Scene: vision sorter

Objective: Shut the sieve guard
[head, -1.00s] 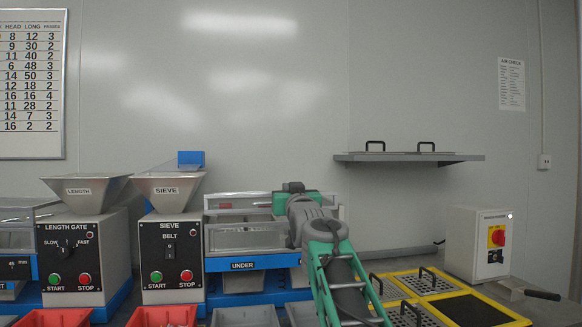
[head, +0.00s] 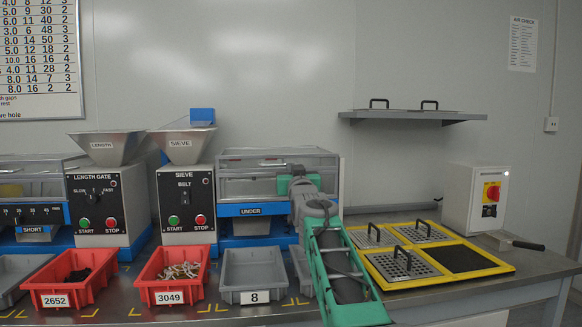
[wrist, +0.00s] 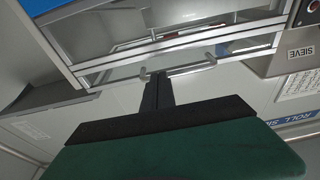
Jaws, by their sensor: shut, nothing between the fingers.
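The sieve guard (head: 270,163) is a clear cover with a pale metal frame, on top of the blue sieve machine (head: 228,227). It looks lowered over the machine, but I cannot tell whether a small gap is left. In the head view my gripper (head: 298,180) is in front of the guard's right part, and my arm hides that corner.
The sieve control box (head: 186,200) stands just left of the guard. Red bins (head: 172,290) and a grey bin (head: 252,290) line the front. A yellow-framed tray (head: 490,268) with handled plates lies right. A shelf (head: 465,117) hangs above clear wall space.

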